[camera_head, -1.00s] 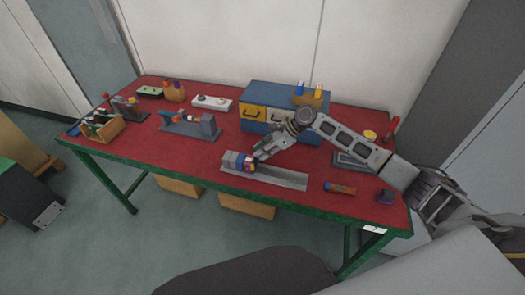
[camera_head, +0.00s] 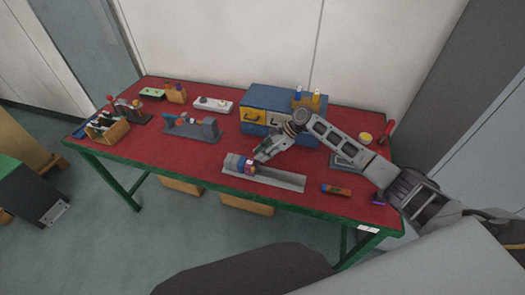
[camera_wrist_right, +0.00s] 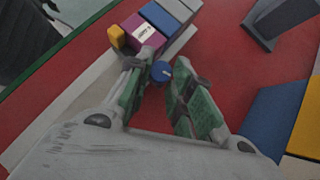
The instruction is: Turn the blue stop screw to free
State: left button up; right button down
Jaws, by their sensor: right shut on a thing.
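The blue stop screw (camera_wrist_right: 162,71) is a small round blue knob with a pale mark on top, beside the purple block (camera_wrist_right: 143,33). The fingertips of my right gripper (camera_wrist_right: 160,79) stand on either side of it, shut on it. In the head view my right gripper (camera_head: 261,154) reaches down to the block row (camera_head: 239,163) on a grey rail (camera_head: 277,178); the screw is too small to make out there. The purple block carries a white label, with a yellow piece (camera_wrist_right: 116,37) at its end. My left gripper is not in view.
A blue cabinet with drawers (camera_head: 282,99) stands just behind the gripper. A grey fixture (camera_head: 193,128) stands to the left, and an orange-and-dark handled object (camera_head: 337,190) lies to the right. The red tabletop (camera_head: 150,152) is clear at front left.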

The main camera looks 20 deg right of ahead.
jog(key=shift+n+g+p, duration=0.3)
jog(key=shift+p, duration=0.15)
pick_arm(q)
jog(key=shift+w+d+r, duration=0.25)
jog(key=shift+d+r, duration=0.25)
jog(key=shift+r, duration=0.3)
pick_arm(e)
jog(key=shift+w, duration=0.1)
pick_arm(q)
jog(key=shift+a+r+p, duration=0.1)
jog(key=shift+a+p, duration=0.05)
jog(key=shift+p, duration=0.15)
pick_arm(e)
jog(key=shift+n+g, duration=0.3)
jog(key=shift+n, duration=0.1)
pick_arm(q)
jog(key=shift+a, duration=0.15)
pick_arm(e)
jog(key=shift+w+a+n+g, duration=0.1)
jog(key=shift+n+g, duration=0.3)
jog(key=shift+n, duration=0.2)
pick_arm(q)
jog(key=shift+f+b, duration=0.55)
pick_arm(e)
jog(key=shift+w+f+n+g, duration=0.1)
jog(key=shift+w+n+g, duration=0.05)
jog(key=shift+n+g, duration=0.8)
jog(key=c, duration=1.3)
grip_release()
jog(key=shift+o, duration=0.2)
